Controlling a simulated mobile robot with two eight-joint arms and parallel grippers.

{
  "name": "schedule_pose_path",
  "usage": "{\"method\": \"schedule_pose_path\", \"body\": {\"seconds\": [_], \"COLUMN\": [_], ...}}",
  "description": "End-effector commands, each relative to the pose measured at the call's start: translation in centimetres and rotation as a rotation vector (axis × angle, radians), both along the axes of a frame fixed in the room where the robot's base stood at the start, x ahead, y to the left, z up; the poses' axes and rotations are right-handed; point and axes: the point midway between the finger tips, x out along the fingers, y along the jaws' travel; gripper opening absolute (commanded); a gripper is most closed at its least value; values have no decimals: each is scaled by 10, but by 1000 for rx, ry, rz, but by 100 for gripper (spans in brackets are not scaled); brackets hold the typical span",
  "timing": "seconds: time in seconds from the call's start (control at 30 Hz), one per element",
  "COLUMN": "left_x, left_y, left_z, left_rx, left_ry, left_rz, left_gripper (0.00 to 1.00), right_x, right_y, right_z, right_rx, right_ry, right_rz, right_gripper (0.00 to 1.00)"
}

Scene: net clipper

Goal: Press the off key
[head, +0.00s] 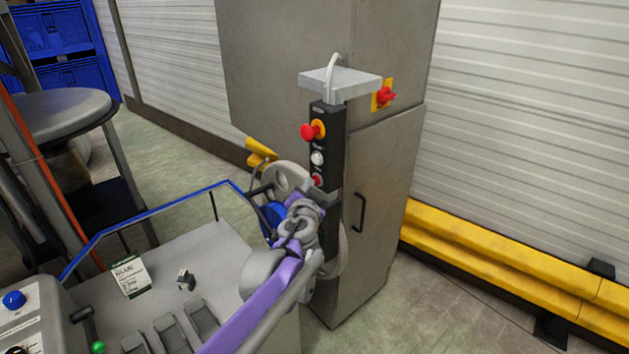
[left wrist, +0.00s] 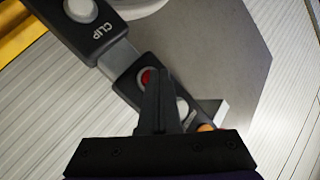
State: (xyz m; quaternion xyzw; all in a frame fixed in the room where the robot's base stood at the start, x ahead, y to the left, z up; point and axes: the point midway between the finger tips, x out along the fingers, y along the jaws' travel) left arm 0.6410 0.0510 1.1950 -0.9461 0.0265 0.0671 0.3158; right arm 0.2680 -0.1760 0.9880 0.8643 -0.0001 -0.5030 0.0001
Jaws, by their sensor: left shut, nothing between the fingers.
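A black control panel (head: 327,150) hangs upright in front of the grey cabinet. It carries a red mushroom knob (head: 313,130) on an orange base, a white button (head: 317,158) below it and a small red button (head: 317,181) lowest. The red button, probably the off key, also shows in the left wrist view (left wrist: 146,78); its label is not readable. My left gripper (left wrist: 159,73) is shut and empty, its fingertips right beside the red button and partly over it. I cannot tell whether they touch it. My right gripper is not in view.
A second black box marked CLIP with a white button (left wrist: 82,9) shows in the left wrist view. The grey cabinet (head: 377,220) stands behind the panel, with a red switch (head: 385,96) on a yellow plate. A yellow barrier (head: 500,255) runs along the right.

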Motion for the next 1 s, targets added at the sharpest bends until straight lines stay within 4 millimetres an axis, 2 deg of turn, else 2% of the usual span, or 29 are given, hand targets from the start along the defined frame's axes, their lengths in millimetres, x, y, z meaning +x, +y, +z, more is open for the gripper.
{"method": "schedule_pose_path", "body": {"seconds": [0.47,1.0], "left_x": [2,-10], "left_y": [-2,10], "left_z": [0,0], "left_rx": [0,0], "left_ry": [0,0], "left_rz": [-1,-1], "left_gripper": [0,0], "right_x": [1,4], "right_y": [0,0], "right_z": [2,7], "right_rx": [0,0], "right_ry": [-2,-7], "right_rz": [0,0], "right_gripper": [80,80]}}
